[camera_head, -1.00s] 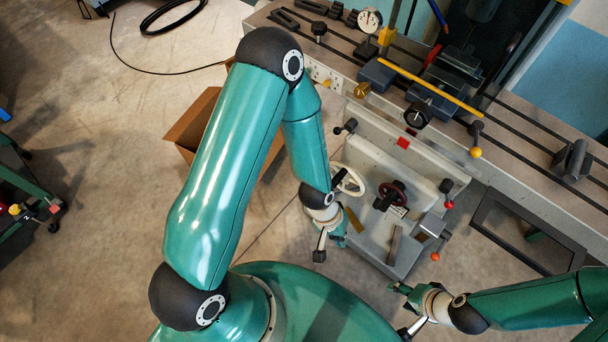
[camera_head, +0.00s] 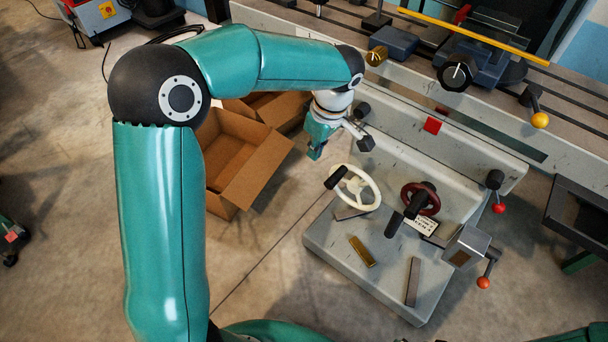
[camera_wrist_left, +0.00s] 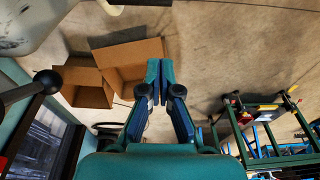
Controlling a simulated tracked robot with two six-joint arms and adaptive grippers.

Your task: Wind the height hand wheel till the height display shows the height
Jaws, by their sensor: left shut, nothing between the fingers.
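Two hand wheels stand on the grey machine base: a white one (camera_head: 374,190) with a black handle and a dark red one (camera_head: 433,203) with a black handle. I cannot tell which is the height hand wheel. No height display can be read; a small white label (camera_head: 424,226) sits by the red wheel. My left gripper (camera_head: 314,154) is shut and empty, up and left of the white wheel and apart from it. In the left wrist view its fingers (camera_wrist_left: 153,68) are together, pointing towards the floor and boxes. My right gripper is out of view.
Open cardboard boxes (camera_head: 247,187) stand on the floor left of the machine. The grey base (camera_head: 335,232) carries a brass-coloured block (camera_head: 362,251) and a grey bar (camera_head: 412,281). Levers with a red knob (camera_head: 498,208) and an orange knob (camera_head: 483,282) project at right.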

